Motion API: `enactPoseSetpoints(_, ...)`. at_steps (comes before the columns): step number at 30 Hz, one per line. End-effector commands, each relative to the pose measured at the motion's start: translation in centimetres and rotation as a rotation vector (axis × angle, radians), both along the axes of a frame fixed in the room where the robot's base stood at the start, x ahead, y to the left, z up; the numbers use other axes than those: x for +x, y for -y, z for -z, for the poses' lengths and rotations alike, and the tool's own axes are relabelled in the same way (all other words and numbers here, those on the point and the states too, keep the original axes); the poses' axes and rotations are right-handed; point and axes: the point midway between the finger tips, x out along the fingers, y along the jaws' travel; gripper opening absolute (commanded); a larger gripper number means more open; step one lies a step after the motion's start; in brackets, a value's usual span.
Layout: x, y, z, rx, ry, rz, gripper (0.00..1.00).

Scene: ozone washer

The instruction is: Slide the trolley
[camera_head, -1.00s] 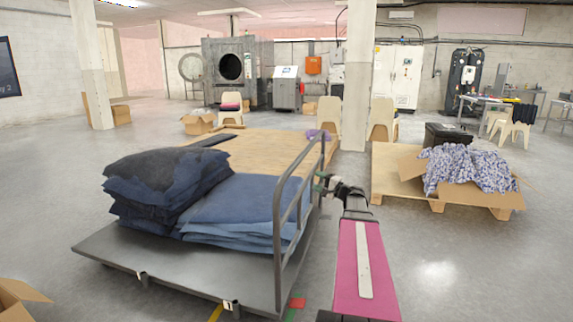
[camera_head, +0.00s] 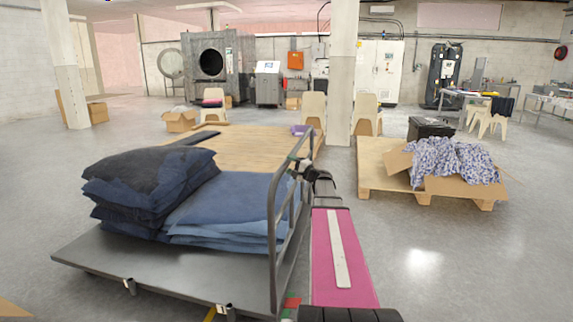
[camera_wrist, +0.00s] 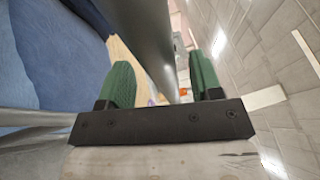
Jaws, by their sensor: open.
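The trolley (camera_head: 150,270) is a flat grey cart with a tubular metal handle frame (camera_head: 272,235) at its right end. It carries a dark stack of folded cloth (camera_head: 150,180) and a lower blue stack (camera_head: 215,215). My gripper (camera_head: 296,164) is at the far upper part of the handle frame. In the wrist view, its green fingers (camera_wrist: 162,78) are apart, with a grey handle tube (camera_wrist: 142,30) running between them. I cannot tell whether either finger touches the tube. The trolley's far side is partly hidden by the cloth.
A wooden platform (camera_head: 255,150) lies just behind the trolley. A pallet (camera_head: 375,175) with an open box of patterned cloth (camera_head: 455,165) stands to the right. A white pillar (camera_head: 342,75) rises behind. Grey floor (camera_head: 440,265) is open at the front right.

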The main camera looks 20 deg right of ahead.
Motion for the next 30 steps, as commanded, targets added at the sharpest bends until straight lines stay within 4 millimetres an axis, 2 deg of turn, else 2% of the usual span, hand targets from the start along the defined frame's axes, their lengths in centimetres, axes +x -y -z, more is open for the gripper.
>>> enactPoseSetpoints(1,0.7,-0.3,-0.1,0.0,0.0,-0.001,0.59)
enactPoseSetpoints(6,1.6,-1.1,-0.3,0.0,0.0,-0.001,0.59)
enactPoseSetpoints(16,1.8,-1.2,-0.4,0.0,0.0,0.0,0.59)
enactPoseSetpoints(17,1.8,-1.2,-0.4,0.0,0.0,0.0,0.52)
enactPoseSetpoints(21,1.8,-1.2,-0.4,0.0,0.0,0.0,0.07)
enactPoseSetpoints(22,1.8,-1.2,-0.4,0.0,0.0,0.0,0.0)
enactPoseSetpoints(30,2.0,-1.4,-0.4,-0.001,-0.001,-0.001,0.0)
